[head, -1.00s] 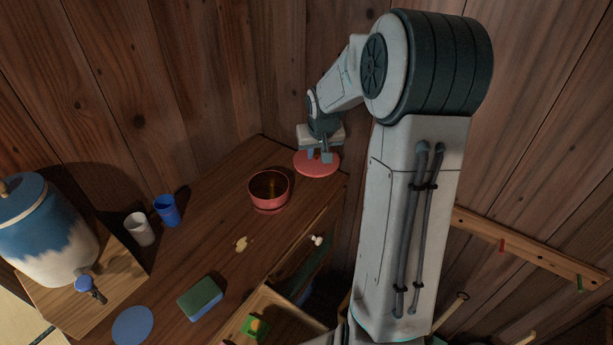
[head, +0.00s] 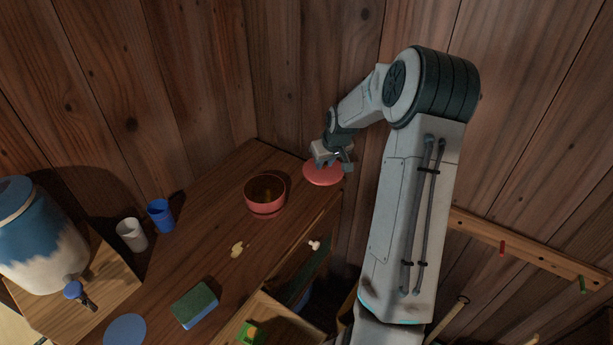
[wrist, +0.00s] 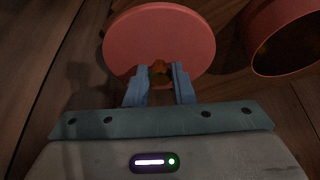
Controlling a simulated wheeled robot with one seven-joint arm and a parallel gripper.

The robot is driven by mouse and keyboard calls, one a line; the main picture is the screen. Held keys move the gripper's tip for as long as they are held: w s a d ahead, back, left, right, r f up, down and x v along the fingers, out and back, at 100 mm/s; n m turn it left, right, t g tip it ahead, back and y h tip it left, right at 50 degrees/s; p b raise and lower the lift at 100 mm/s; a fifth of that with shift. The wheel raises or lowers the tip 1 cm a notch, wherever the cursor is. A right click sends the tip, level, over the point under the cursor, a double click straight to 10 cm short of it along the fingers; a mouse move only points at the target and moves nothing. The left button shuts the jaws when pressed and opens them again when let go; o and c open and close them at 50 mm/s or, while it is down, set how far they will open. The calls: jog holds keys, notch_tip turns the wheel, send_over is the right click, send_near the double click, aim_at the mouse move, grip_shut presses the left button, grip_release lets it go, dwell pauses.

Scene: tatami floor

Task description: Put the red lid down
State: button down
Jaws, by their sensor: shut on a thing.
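The red lid (head: 323,174) is a flat round disc at the far right end of the wooden counter, by the wall. My gripper (head: 334,163) is above it. In the wrist view, my gripper (wrist: 160,75) is shut on the small brown knob at the middle of the red lid (wrist: 150,30). I cannot tell whether the lid touches the counter or hangs just above it. The red bowl (head: 265,193) stands open to the left of the lid, apart from it. Part of the bowl (wrist: 290,40) also shows at the right of the wrist view.
A blue cup (head: 160,215), a white cup (head: 131,235) and a blue-and-white dispenser (head: 38,240) stand at the left. A green-and-blue sponge (head: 194,305), a blue disc (head: 125,330) and a yellowish spill (head: 237,249) lie on the counter (head: 200,255). A drawer below is open.

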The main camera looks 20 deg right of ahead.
aim_at(307, 165)
jog(key=w+a+f, duration=0.1)
jog(key=w+a, duration=0.1)
jog(key=w+a+f, duration=0.2)
jog(key=shift+a+f+p, duration=0.1)
jog(key=shift+f+p, duration=0.15)
jog(key=shift+p, duration=0.1)
jog(key=shift+f+p, duration=0.35)
jog(key=shift+f, duration=1.7)
jog(key=shift+f, duration=0.15)
jog(key=c, duration=1.3)
grip_release()
jog(key=shift+o, duration=0.2)
